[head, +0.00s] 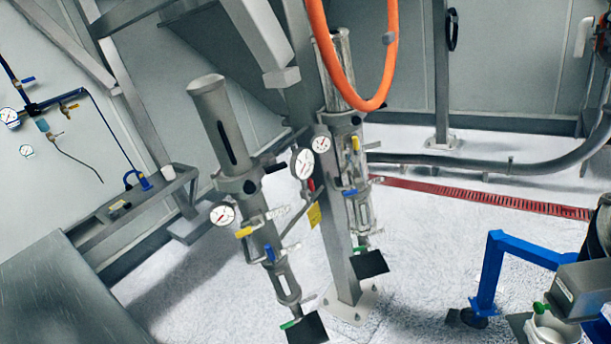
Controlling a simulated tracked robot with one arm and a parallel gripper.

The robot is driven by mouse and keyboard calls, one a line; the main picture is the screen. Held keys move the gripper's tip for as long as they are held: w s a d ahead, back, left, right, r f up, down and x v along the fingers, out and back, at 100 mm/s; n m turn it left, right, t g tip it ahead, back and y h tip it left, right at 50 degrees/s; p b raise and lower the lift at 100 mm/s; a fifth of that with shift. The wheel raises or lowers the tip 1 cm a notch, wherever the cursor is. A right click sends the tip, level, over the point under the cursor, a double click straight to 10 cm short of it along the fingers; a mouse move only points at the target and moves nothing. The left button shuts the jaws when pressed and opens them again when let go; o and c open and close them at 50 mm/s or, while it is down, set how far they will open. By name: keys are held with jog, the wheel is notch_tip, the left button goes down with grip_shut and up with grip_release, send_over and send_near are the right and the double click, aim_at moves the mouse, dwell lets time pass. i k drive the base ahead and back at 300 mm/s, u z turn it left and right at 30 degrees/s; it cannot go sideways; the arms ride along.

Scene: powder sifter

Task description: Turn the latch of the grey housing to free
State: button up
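I cannot tell for sure which part is the grey housing of the task. Two grey upright cylinders stand near the middle, a left one (222,125) and a right one (340,75), each with gauges and coloured valve handles below. A grey box-shaped body (582,288) sits at the lower right edge beside a blue frame, partly cut off. No latch can be made out clearly on any of them. My gripper is not in view.
An orange hose (335,75) hangs in a loop at top centre. A blue frame (497,262) stands at the lower right, a grey bench (65,300) at the lower left. A dark pipe (500,166) runs low behind. Pale floor (430,235) between is mostly clear.

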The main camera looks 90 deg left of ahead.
aim_at(275, 167)
jog(key=z, duration=1.2)
jog(key=i, duration=0.15)
jog(key=u, duration=3.6)
jog(key=k, duration=0.25)
jog(key=z, duration=0.05)
